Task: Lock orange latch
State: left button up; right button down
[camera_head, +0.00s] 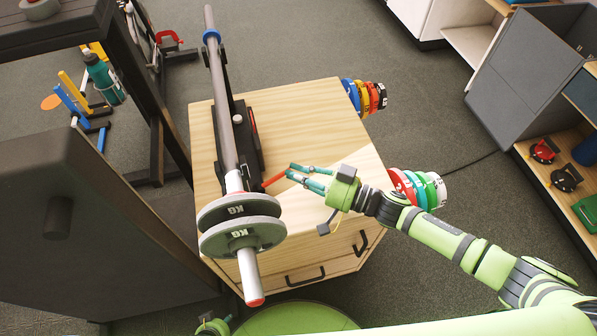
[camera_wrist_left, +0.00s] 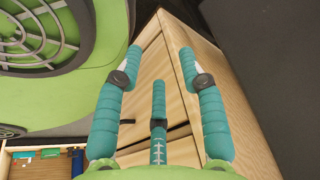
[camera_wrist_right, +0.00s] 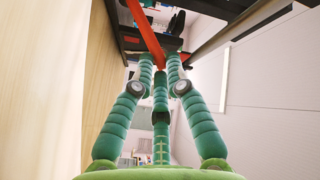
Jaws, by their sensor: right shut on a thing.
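The orange latch (camera_head: 274,179) is a thin lever. It sticks out to the right from the black holder (camera_head: 243,140) under the barbell (camera_head: 220,100) on the wooden cabinet. My right gripper (camera_head: 290,173) is at the lever's free end. In the right wrist view the orange latch (camera_wrist_right: 146,35) runs between the fingertips of my right gripper (camera_wrist_right: 160,60), which are shut on it. My left gripper (camera_wrist_left: 160,55) is open and empty in its wrist view, near the wooden cabinet's corner and drawers. Only a small part of the left arm shows in the head view.
The wooden cabinet (camera_head: 320,120) has a clear top on the right. Grey weight plates (camera_head: 243,237) sit on the barbell's near end. Coloured plates (camera_head: 420,188) hang on the cabinet's right side. A dark rack (camera_head: 90,210) stands close on the left.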

jog(key=shift+r+p, duration=0.25)
jog(key=shift+p, duration=0.15)
pick_arm(q)
jog(key=s+r+g+p, duration=0.3)
jog(key=s+p, duration=0.1)
jog(key=s, duration=0.8)
pick_arm(e)
jog(key=shift+a+r+n+h, duration=0.2)
jog(key=shift+r+h, duration=0.1)
jog(key=shift+r, duration=0.15)
jog(key=shift+a+r+n+h, duration=0.2)
jog(key=shift+r+h, duration=0.1)
jog(key=shift+r, duration=0.1)
pick_arm(q)
notch_tip(320, 180, up, 22)
jog(key=p, duration=2.2)
jog(key=shift+w+a, duration=0.2)
jog(key=shift+a, duration=0.05)
pick_arm(e)
jog(key=s+a+r+n+g+h, duration=0.1)
jog(key=a+r+n+h, duration=0.2)
jog(key=a+h, duration=0.3)
jog(key=shift+s+a+r+n+h, duration=0.15)
jog(key=shift+a+r+n+h, duration=0.2)
jog(key=shift+n+h, duration=0.4)
pick_arm(q)
jog(key=shift+f, duration=0.1)
pick_arm(e)
jog(key=shift+a+f, duration=0.1)
